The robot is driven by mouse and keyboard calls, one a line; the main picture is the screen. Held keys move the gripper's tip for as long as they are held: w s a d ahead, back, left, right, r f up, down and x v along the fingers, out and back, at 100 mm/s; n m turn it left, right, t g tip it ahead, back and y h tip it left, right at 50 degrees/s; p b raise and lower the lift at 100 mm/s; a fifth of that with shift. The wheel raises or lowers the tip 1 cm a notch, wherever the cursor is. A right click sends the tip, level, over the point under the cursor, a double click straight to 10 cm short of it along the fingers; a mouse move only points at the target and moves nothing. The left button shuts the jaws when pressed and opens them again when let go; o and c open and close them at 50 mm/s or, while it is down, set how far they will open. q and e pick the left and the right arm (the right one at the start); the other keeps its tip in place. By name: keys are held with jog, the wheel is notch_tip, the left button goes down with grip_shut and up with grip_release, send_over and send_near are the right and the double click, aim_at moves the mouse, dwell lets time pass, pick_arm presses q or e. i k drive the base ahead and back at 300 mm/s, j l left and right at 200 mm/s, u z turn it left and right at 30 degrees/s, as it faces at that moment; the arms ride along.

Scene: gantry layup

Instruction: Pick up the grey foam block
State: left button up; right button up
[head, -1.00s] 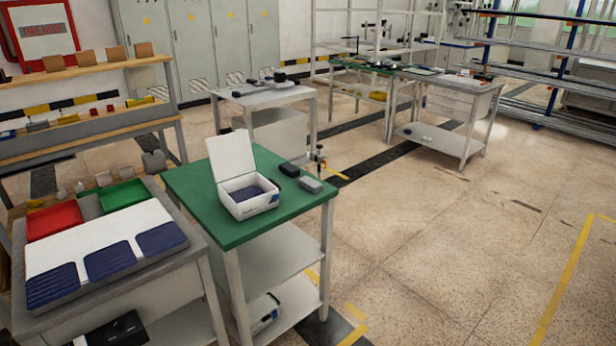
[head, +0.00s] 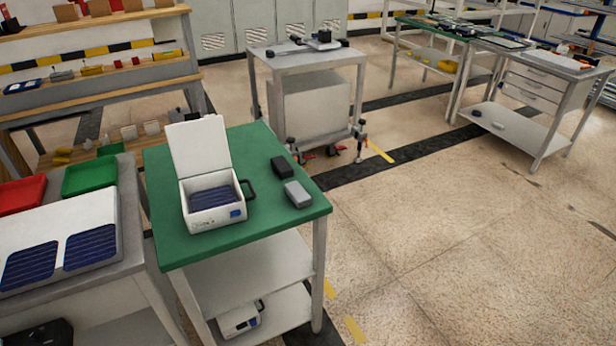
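The grey foam block (head: 298,194) lies on the right part of the green table top (head: 262,233), near its right edge. A black block (head: 281,167) lies just behind it, a little to the left. An open white box (head: 212,201) with its lid up stands to the left on the same table, with a dark blue ribbed insert inside. Neither of my grippers shows in the head view.
A grey bench (head: 128,262) with red and green trays (head: 90,176) and dark blue panels adjoins on the left. Another white box (head: 240,318) sits on the green table's lower shelf. A grey cart (head: 310,62) stands behind. The floor to the right is clear.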

aim_at(298, 195)
jog(key=i+l+u, duration=0.1)
jog(key=l, duration=0.2)
jog(key=i+l, duration=0.2)
jog(key=i+l+u, duration=0.15)
jog(key=l, duration=0.3)
jog(key=i+l, duration=0.15)
jog(key=l, duration=0.15)
jog(key=u, duration=0.05)
